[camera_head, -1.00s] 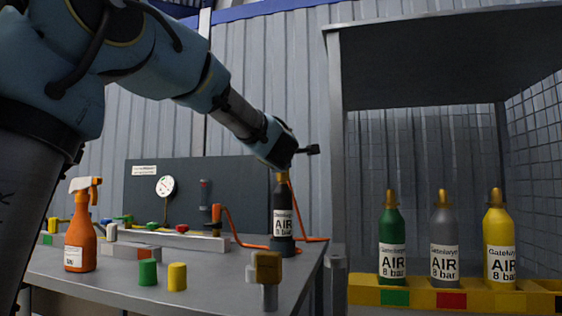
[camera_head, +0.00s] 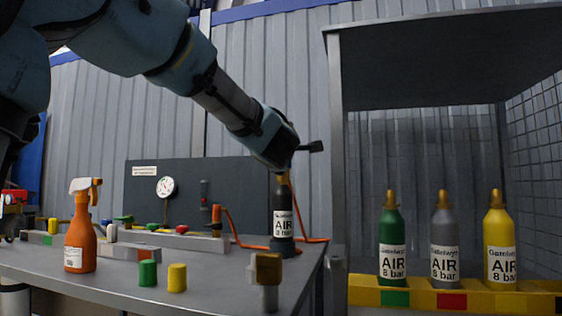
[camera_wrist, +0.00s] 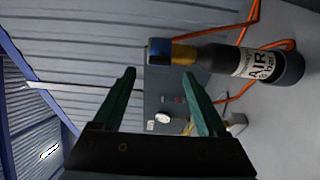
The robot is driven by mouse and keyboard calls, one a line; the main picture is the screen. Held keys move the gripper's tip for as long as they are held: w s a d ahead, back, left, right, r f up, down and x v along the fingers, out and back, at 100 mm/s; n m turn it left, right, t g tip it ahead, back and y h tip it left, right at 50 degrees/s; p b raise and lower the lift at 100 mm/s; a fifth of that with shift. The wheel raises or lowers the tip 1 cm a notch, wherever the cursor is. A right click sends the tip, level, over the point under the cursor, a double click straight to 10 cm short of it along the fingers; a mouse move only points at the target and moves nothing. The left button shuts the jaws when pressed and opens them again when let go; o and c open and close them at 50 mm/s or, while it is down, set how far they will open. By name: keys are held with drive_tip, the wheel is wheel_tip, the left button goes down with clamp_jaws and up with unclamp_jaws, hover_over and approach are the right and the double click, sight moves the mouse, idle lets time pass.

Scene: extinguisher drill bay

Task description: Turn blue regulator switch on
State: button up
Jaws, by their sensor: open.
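A row of small coloured knobs lies along the grey manifold (camera_head: 160,240) on the bench. A small knob that looks blue (camera_head: 107,223) is near its left end, too small to read its position. A black AIR bottle (camera_head: 283,205) stands upright at the bench's right; in the wrist view (camera_wrist: 240,62) its brass neck ends in a blue block (camera_wrist: 160,52). My gripper (camera_wrist: 159,74) is open and empty, with the blue block ahead of its fingertips and slightly to the right, apart from them. In the head view my wrist hides the bottle's top and the fingers.
An orange spray bottle (camera_head: 81,228) and green (camera_head: 147,273) and yellow (camera_head: 177,277) cylinders stand on the bench front. A brass-topped fitting (camera_head: 267,268) is at its right edge. Orange hoses (camera_head: 238,240) run by the black bottle. Green, grey and yellow bottles (camera_head: 500,240) stand in a rack.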

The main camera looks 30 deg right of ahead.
drive_tip(key=v, duration=0.5)
drive_tip(key=shift+s, duration=0.1)
idle(0.3)
